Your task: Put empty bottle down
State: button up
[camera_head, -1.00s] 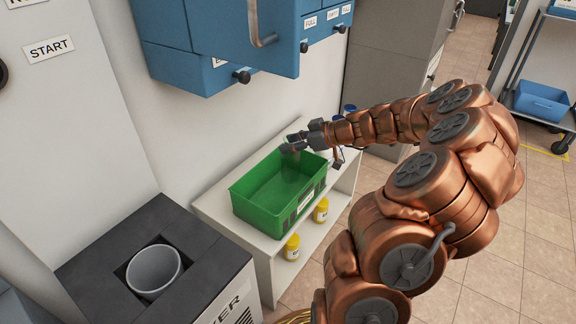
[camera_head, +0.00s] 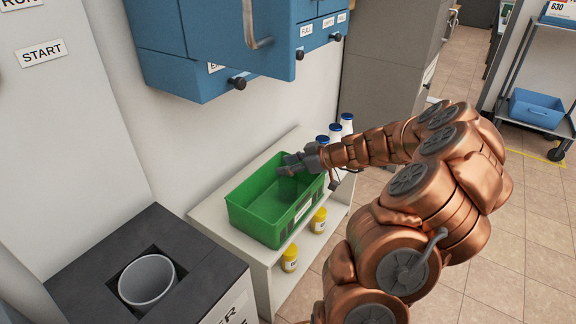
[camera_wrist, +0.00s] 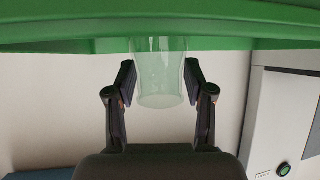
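The empty bottle (camera_wrist: 160,80) is clear and see-through. In the wrist view it sits between the two fingers of my gripper (camera_wrist: 161,85), with a pad against each side, so the gripper looks shut on it. In the head view my gripper (camera_head: 287,168) is at the back right part of the green bin (camera_head: 262,228), low at rim height. The bottle is too faint to make out clearly there. The green bin's edge (camera_wrist: 60,45) runs across the top of the wrist view. I cannot tell whether the bottle touches the bin floor.
The bin stands on a white shelf (camera_head: 207,214); yellow-lidded jars (camera_head: 290,257) are on its lower level. Blue-capped white bottles (camera_head: 346,124) stand behind my gripper. A blue cabinet (camera_head: 190,70) hangs above. A black box with a grey cup (camera_head: 146,279) is at left.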

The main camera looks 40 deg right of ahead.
jog(key=shift+o, duration=1.1)
jog(key=shift+r, duration=0.15)
jog(key=p+v, duration=0.3)
jog(key=v, duration=0.9)
